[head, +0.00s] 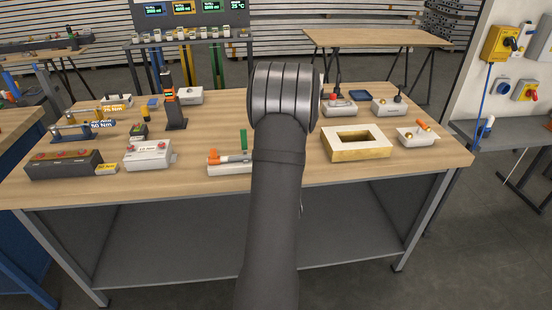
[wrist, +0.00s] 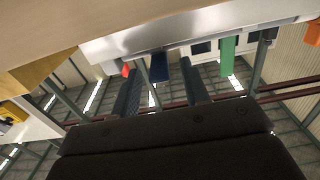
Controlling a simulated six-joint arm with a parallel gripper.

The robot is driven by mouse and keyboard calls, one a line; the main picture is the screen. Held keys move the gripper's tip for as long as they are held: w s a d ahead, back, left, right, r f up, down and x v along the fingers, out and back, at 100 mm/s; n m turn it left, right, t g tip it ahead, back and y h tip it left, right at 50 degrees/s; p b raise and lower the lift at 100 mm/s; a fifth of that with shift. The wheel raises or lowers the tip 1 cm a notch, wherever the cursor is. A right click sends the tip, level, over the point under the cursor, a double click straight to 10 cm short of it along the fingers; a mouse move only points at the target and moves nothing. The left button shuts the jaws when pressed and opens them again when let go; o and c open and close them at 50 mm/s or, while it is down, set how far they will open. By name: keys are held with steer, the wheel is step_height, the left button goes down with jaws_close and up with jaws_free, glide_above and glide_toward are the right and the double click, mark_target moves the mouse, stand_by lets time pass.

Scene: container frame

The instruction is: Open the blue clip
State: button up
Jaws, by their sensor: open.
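The blue clip (wrist: 153,68) shows in the wrist view, attached to the edge of a pale metal-and-white holder (wrist: 180,35). My gripper (wrist: 162,63) is open, with one finger on each side of the blue clip in the picture. I cannot tell whether either finger touches it. A green clip (wrist: 228,55) and an orange part (wrist: 313,33) are to the right on the same holder, and a small red part (wrist: 125,69) is to the left. In the head view the holder (head: 228,170) and green clip (head: 243,140) show left of my arm, which hides the blue clip and my gripper.
A pale box with a rectangular opening (head: 360,155) stands right of my arm. A white box with red buttons (head: 148,153) and a dark box (head: 63,165) stand to the left. An upright black-and-orange device (head: 172,105) is farther back. Bare wooden tabletop (head: 215,115) lies between.

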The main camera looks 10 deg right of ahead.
steer(key=shift+w, duration=0.6)
jaws_close()
steer(key=shift+r, duration=0.15)
steer(key=shift+w+r+g, duration=0.15)
steer(key=shift+r+g, duration=0.65)
steer(key=shift+g, duration=0.5)
steer(key=shift+w+r+g, duration=0.25)
steer(key=shift+r+g, duration=0.15)
steer(key=shift+g, duration=0.4)
steer(key=shift+w+r+g, duration=0.2)
steer(key=shift+r+g, duration=0.2)
steer(key=shift+g, duration=0.4)
steer(key=shift+r+g, duration=0.1)
steer(key=shift+g, duration=0.2)
